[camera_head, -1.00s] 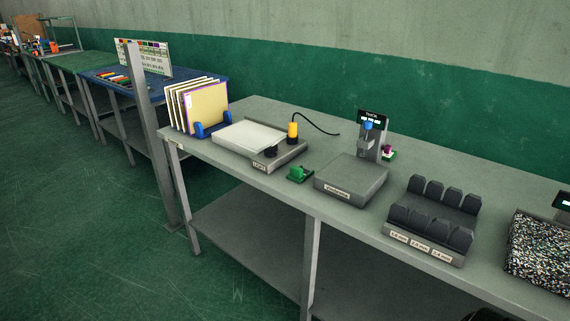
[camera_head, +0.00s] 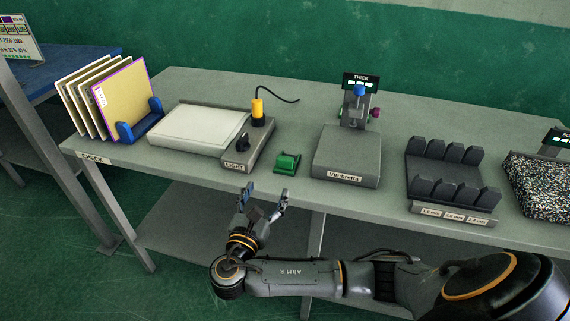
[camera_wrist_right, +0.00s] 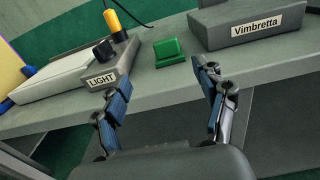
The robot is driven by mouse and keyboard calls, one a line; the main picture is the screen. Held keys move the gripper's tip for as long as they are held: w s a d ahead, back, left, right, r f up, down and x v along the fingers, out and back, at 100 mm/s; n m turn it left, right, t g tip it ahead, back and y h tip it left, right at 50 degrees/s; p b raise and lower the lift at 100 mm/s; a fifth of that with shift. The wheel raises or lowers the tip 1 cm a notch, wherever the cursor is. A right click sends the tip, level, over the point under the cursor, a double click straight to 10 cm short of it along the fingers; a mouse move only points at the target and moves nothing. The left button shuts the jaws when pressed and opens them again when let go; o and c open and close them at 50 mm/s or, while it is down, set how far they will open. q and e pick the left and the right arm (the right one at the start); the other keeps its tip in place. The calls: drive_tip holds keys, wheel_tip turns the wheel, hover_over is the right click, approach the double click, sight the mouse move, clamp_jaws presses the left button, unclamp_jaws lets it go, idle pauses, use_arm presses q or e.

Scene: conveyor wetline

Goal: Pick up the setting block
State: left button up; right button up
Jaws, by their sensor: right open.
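A small green block (camera_head: 288,163), the only loose single block on the bench, lies near the front edge between the LIGHT box and the Vimbretta gauge; I take it as the setting block. It also shows in the right wrist view (camera_wrist_right: 168,50), beyond and between the fingertips. My right gripper (camera_head: 265,193) is in front of the bench edge, just short of the green block. In the right wrist view its two fingers (camera_wrist_right: 163,78) are spread apart with nothing between them. My left gripper is not in view.
The LIGHT box (camera_head: 262,143) with a yellow-topped part stands left of the block. The Vimbretta gauge (camera_head: 346,158) stands right of it. Farther right is a rack (camera_head: 455,209) of several black blocks. Boards stand in a blue holder (camera_head: 146,121) at left. Bare bench top (camera_head: 310,108) lies behind.

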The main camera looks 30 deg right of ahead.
approach(284, 160)
drive_tip(key=x, duration=0.5)
drive_tip(key=shift+w, duration=0.3)
drive_tip(key=p+x, duration=0.1)
drive_tip(key=x, duration=0.4)
drive_tip(key=shift+s+d+f, duration=0.15)
drive_tip(key=shift+s, duration=0.05)
drive_tip(key=shift+c, duration=0.4)
drive_tip(key=c, duration=1.2)
drive_tip(key=shift+c, duration=0.2)
